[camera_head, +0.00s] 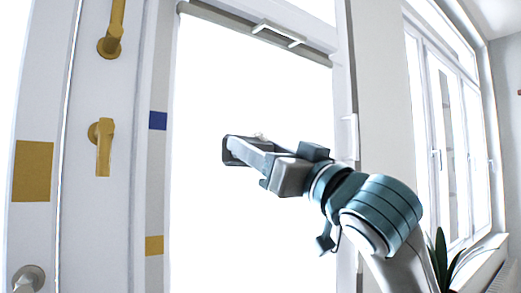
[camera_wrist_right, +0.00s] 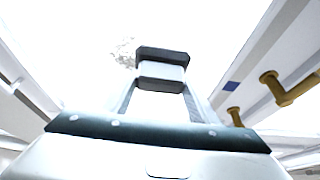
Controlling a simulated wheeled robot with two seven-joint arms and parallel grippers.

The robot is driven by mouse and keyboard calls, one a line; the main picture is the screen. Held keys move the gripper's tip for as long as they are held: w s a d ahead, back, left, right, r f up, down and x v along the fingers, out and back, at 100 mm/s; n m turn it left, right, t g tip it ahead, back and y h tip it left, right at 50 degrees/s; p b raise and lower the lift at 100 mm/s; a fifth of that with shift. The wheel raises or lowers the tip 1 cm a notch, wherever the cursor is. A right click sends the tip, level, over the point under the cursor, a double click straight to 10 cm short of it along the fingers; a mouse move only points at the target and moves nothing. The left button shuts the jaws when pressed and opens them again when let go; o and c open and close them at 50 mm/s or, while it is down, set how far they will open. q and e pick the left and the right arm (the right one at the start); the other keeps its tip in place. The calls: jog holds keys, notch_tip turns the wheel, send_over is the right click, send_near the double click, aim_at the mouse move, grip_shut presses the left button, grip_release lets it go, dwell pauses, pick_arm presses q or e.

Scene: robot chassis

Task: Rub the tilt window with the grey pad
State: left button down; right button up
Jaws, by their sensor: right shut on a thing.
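The tilt window (camera_head: 240,225) fills the middle of the head view as a bright, washed-out pane in a pale frame. My right gripper (camera_head: 240,148) reaches in from the lower right and is in front of the pane. It is shut on the grey pad (camera_head: 229,151), which is dark-edged. In the right wrist view the pad (camera_wrist_right: 162,54) is between the fingertips of the gripper (camera_wrist_right: 160,78). A faint speckled patch (camera_wrist_right: 124,50) shows beside the pad. I cannot tell whether the pad touches the glass. My left gripper is not in view.
Brass handles (camera_head: 103,145) are on the white panel at the left. A white handle (camera_head: 350,136) is on the right frame post. Another window (camera_head: 450,140) and a plant (camera_head: 440,262) stand at the right.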

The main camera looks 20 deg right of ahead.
jog(key=shift+w+a, duration=0.25)
jog(key=shift+w, duration=0.45)
dwell(0.3)
jog(key=shift+w+d, duration=0.1)
jog(key=shift+w+d, duration=0.25)
jog(key=shift+d, duration=0.65)
jog(key=shift+w+d, duration=0.25)
jog(key=shift+d, duration=0.65)
jog(key=shift+w+d, duration=0.25)
jog(key=shift+d, duration=0.35)
jog(key=shift+w+d, duration=0.3)
jog(key=shift+d, duration=0.35)
jog(key=shift+w+d, duration=0.25)
jog(key=shift+d, duration=0.35)
jog(key=shift+d, duration=0.1)
jog(key=d, duration=0.1)
jog(key=w+d, duration=0.1)
jog(key=d, duration=0.1)
jog(key=shift+w+d, duration=0.2)
jog(key=shift+d, duration=0.05)
jog(key=shift+r, duration=0.1)
